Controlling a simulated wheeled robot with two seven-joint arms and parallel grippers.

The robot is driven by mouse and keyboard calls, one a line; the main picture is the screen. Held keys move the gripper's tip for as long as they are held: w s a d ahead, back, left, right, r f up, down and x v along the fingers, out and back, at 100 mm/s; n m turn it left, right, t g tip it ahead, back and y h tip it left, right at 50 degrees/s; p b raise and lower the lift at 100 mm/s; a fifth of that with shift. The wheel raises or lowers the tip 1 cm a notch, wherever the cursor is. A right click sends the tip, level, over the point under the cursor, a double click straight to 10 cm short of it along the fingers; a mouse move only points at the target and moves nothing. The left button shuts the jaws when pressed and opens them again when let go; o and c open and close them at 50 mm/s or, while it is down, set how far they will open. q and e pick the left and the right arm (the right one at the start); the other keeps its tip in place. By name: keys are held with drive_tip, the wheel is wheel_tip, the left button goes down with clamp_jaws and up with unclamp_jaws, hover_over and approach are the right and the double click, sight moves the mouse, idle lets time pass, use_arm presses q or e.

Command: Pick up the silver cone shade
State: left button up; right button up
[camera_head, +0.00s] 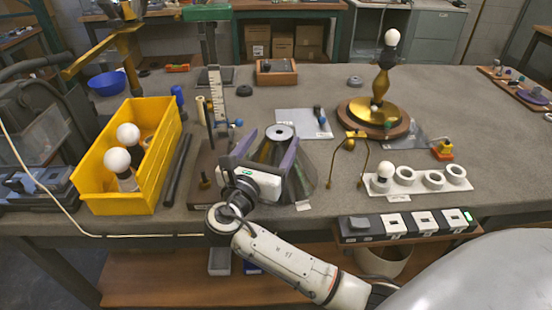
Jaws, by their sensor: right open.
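The silver cone shade (304,182) stands upright on the grey workbench near its front edge, narrow end up, with a pale ring-shaped top (280,132). My right gripper (269,146) reaches over the bench edge from the front. Its two purple-grey fingers are spread open, one on the left and one on the right of the shade's upper part. I cannot tell whether either finger touches it. The gripper's white body hides the shade's lower left front. My left gripper is not in view.
A yellow bin (97,184) with white bulbs stands left. A brass lamp base (374,113) with a bulb on top stands back right. A wire frame (363,165) and a white holder strip (418,188) lie right of the shade. The back centre-right bench has free room.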

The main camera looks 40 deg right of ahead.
sight(283, 126)
drive_tip(key=shift+x, duration=0.85)
drive_tip(key=x, duration=0.4)
drive_tip(key=shift+s+d+r+p, duration=0.15)
drive_tip(key=shift+d+r+p, duration=0.2)
drive_tip(key=shift+d, duration=0.2)
drive_tip(key=c, duration=1.4)
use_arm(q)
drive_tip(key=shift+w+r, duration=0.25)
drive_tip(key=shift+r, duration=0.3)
use_arm(e)
drive_tip(key=c, duration=0.4)
